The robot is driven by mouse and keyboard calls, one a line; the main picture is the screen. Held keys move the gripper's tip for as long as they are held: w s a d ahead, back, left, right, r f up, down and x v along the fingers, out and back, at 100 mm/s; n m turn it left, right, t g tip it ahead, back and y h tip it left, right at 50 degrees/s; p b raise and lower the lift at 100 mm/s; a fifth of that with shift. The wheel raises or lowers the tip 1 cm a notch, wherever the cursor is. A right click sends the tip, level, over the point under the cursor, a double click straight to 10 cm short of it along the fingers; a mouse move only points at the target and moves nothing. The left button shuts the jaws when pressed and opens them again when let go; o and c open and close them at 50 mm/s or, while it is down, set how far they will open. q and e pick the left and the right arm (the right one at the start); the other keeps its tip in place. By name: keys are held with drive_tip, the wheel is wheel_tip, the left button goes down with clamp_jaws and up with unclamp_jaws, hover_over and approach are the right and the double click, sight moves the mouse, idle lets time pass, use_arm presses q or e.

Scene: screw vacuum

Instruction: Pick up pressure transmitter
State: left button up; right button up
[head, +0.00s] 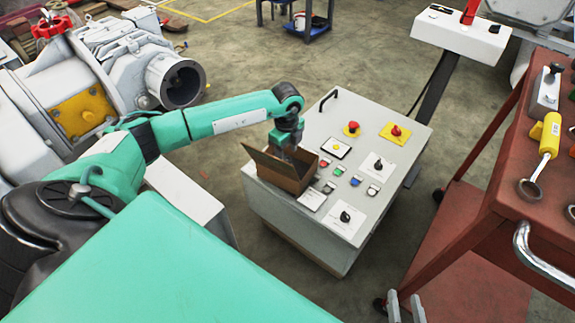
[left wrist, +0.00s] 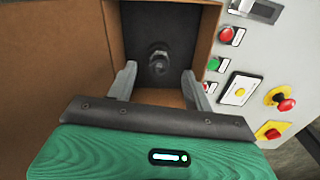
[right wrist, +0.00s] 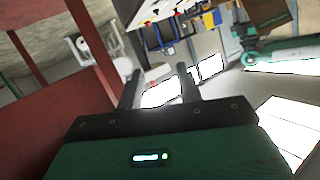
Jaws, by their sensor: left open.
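The pressure transmitter is probably the small dark metal part (left wrist: 158,60) inside the open cardboard box (left wrist: 70,60) in the left wrist view. It lies beyond my left fingertips, roughly between their lines. The box (head: 285,172) sits on the control console in the head view, and its inside is mostly hidden there. My left gripper (left wrist: 158,85) is open and empty at the box's mouth; it also shows over the box in the head view (head: 291,152). My right gripper (right wrist: 159,75) is open and empty; its fingers show at the bottom of the head view (head: 405,308).
The control console (head: 325,125) carries buttons, knobs and red emergency stops beside the box. A red tool cart (head: 470,215) with a yellow-handled tool (head: 550,135) stands at the right. Grey pump machinery (head: 100,80) fills the upper left.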

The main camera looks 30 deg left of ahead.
sight(287, 161)
use_arm(q)
wheel_tip(287, 161, down, 4)
drive_tip(key=shift+d+r+b, duration=0.15)
drive_tip(key=shift+r+b, duration=0.05)
drive_tip(key=shift+b, duration=0.2)
drive_tip(key=shift+f, duration=0.35)
clamp_jaws()
use_arm(e)
drive_tip(key=w+r+t, duration=0.1)
drive_tip(key=r+t, duration=0.1)
drive_tip(key=r, duration=0.1)
drive_tip(key=w+d+r+t, duration=0.1)
drive_tip(key=shift+w+r, duration=0.15)
drive_tip(key=shift+w, duration=0.15)
use_arm(q)
drive_tip(key=shift+r, duration=0.1)
use_arm(e)
drive_tip(key=shift+a, duration=0.1)
